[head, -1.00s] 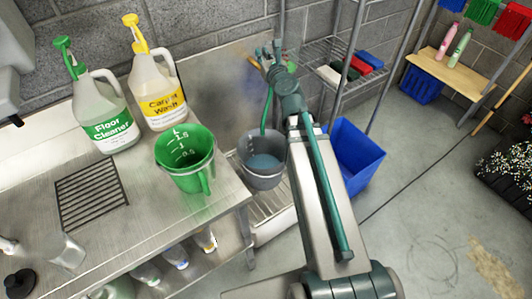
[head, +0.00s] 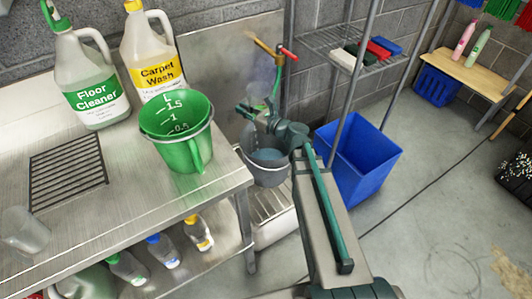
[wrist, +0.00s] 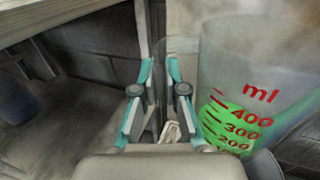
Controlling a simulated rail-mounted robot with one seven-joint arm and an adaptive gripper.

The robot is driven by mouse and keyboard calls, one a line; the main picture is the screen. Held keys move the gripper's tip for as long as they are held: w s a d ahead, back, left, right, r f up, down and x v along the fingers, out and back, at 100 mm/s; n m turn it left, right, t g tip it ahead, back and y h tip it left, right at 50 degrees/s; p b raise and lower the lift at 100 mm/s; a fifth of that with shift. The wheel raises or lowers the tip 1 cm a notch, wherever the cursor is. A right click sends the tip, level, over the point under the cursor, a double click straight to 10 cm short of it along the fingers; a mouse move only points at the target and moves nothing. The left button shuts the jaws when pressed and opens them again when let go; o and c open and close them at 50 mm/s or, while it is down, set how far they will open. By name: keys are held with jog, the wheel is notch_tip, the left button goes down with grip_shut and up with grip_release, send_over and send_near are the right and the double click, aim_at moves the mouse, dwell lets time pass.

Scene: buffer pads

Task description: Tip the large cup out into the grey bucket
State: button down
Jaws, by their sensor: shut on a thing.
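The large cup (wrist: 262,65) is clear with red ml marks and fills the right of the wrist view. Green shows in or through its lower part; I cannot tell which. My gripper (wrist: 160,95) is shut on the cup, its teal fingers at the cup's left side; the exact contact is unclear. In the head view my gripper (head: 258,117) is above the back of the grey bucket (head: 272,178), and the cup is hard to make out there. The bucket stands right of the counter, with bluish liquid inside.
A green jug (head: 178,150) stands near the counter's right edge, close left of the bucket. Floor Cleaner (head: 95,95) and Carpet Wash (head: 150,50) bottles stand behind it. A tap (head: 268,50) is above the bucket. A blue bin (head: 355,165) stands to the right.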

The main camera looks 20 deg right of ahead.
jog(key=s+a+f+n+g+y+b, duration=0.3)
jog(key=s+f+g+b, duration=0.1)
jog(key=f+b, duration=0.3)
jog(key=s+a+f+n+g+y+b, duration=0.2)
jog(key=f+b, duration=0.5)
jog(key=f, duration=0.5)
jog(key=s+a+n+g, duration=0.1)
jog(key=s+g, duration=0.1)
jog(key=s, duration=0.1)
jog(key=shift+s+a+f+n+y, duration=0.15)
jog(key=shift+a+f+n+y, duration=0.15)
jog(key=shift+y, duration=0.1)
jog(key=shift+d, duration=0.1)
jog(key=w+d+r+m+t+y+b, duration=0.3)
jog(key=d+r+m+t, duration=0.1)
jog(key=m, duration=0.5)
jog(key=shift+w+d+r+t+y, duration=0.35)
jog(key=shift+d+r, duration=0.3)
jog(key=shift+d, duration=0.25)
jog(key=shift+w+d+m+t+b, duration=0.15)
jog(key=shift+d+m+t+b, duration=0.15)
jog(key=shift+m+t, duration=0.6)
jog(key=shift+w+d+m+t+b, duration=0.2)
jog(key=shift+m+t, duration=0.4)
jog(key=shift+m, duration=0.5)
jog(key=shift+w+d+m+t+b, duration=0.1)
jog(key=shift+d+m+t+b, duration=0.2)
jog(key=shift+m+t, duration=0.6)
